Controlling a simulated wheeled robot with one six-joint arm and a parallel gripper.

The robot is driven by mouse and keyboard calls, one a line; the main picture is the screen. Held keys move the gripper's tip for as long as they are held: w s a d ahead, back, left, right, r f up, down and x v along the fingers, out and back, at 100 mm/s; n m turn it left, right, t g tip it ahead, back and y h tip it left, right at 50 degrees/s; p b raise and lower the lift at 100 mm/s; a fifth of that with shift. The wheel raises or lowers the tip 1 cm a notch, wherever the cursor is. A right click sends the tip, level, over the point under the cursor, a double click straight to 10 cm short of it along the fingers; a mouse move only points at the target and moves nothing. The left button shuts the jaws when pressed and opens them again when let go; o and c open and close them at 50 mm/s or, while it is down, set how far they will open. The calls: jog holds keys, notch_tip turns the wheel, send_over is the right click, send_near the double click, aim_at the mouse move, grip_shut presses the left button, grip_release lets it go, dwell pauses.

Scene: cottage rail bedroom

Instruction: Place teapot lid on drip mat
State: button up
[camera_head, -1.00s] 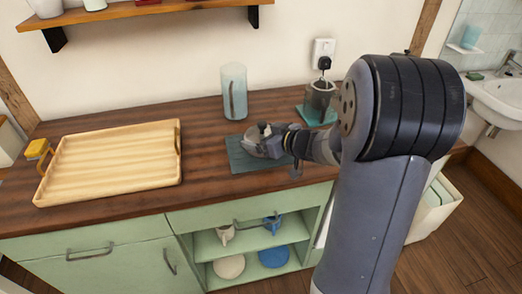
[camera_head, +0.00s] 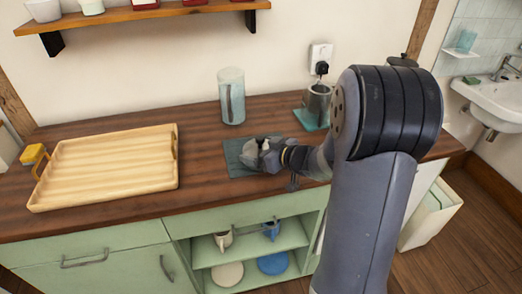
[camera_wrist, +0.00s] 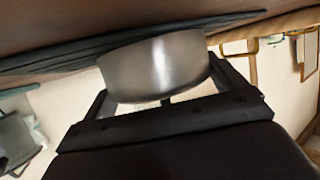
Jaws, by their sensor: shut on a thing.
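The teapot lid (camera_wrist: 155,65) is a shiny silver metal piece between my gripper's fingers (camera_wrist: 165,95) in the wrist view. Its edge is right against or just off the dark drip mat (camera_wrist: 75,52); I cannot tell whether they touch. In the head view the drip mat (camera_head: 234,158) is a dark teal rectangle on the wooden counter. My gripper (camera_head: 262,154) is low over its right part, shut on the lid, and hides much of the mat. The lid is hard to make out there.
A metal pot (camera_head: 318,97) stands on a teal pad (camera_head: 309,120) behind my arm. A pale cylinder (camera_head: 231,95) stands behind the mat. A wooden tray (camera_head: 105,170) and a yellow item (camera_head: 33,154) are at left. The counter between tray and mat is clear.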

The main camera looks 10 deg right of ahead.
jog(key=o, duration=0.7)
jog(key=shift+s+f, duration=0.3)
jog(key=shift+f, duration=0.55)
jog(key=shift+r, duration=0.25)
jog(key=p+v, duration=0.1)
jog(key=v, duration=0.2)
jog(key=r+v, duration=0.1)
jog(key=v, duration=0.3)
jog(key=p+v, duration=0.1)
jog(key=v, duration=0.3)
jog(key=shift+w+r+p, duration=0.3)
jog(key=shift+w+p, duration=0.05)
jog(key=shift+w, duration=0.05)
jog(key=shift+s+d+r, duration=0.15)
jog(key=shift+s+d, duration=0.05)
jog(key=shift+s, duration=0.2)
